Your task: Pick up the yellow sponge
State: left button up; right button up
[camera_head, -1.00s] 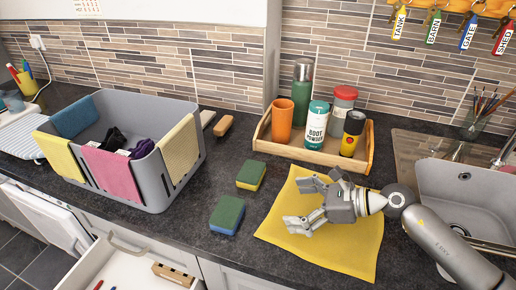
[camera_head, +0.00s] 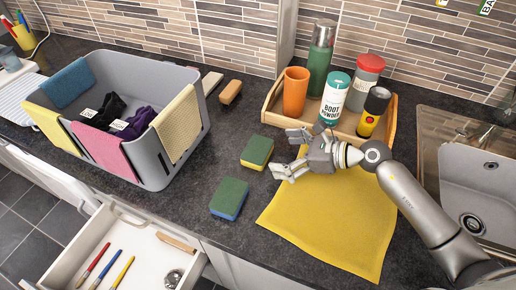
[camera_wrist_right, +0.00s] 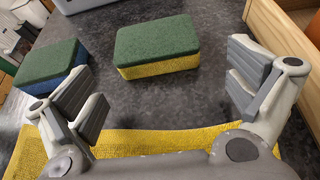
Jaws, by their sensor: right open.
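The yellow sponge (camera_head: 257,152) has a green top and lies flat on the dark counter, left of the tray. It also shows in the right wrist view (camera_wrist_right: 158,47), ahead of and between my fingers. A similar sponge with a blue body (camera_head: 229,198) lies nearer the front and shows at the left of the wrist view (camera_wrist_right: 48,66). My right gripper (camera_head: 285,153) is open and empty, just right of the yellow sponge and apart from it, above the yellow cloth's (camera_head: 330,220) back edge. My left gripper is not in view.
A wooden tray (camera_head: 272,118) with an orange cup (camera_head: 295,92), bottles and cans stands behind. A grey bin (camera_head: 191,122) with cloths stands left. A brush (camera_head: 231,91) lies near it. A sink (camera_head: 455,170) is right; an open drawer (camera_head: 150,245) is below.

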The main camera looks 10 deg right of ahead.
aim_at(268, 152)
jog(key=a, duration=0.1)
jog(key=w+a+p, duration=0.1)
jog(key=a, duration=0.1)
jog(key=shift+w+a+f, duration=0.1)
jog(key=shift+w+f, duration=0.15)
jog(key=shift+w, duration=0.1)
jog(key=shift+w+a+f, duration=0.2)
jog(key=shift+a+f, duration=0.05)
jog(key=shift+a, duration=0.05)
jog(key=shift+d, duration=0.1)
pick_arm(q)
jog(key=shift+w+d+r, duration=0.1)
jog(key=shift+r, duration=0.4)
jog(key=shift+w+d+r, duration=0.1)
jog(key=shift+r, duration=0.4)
pick_arm(e)
jog(key=c, duration=0.5)
jog(key=shift+c, duration=0.2)
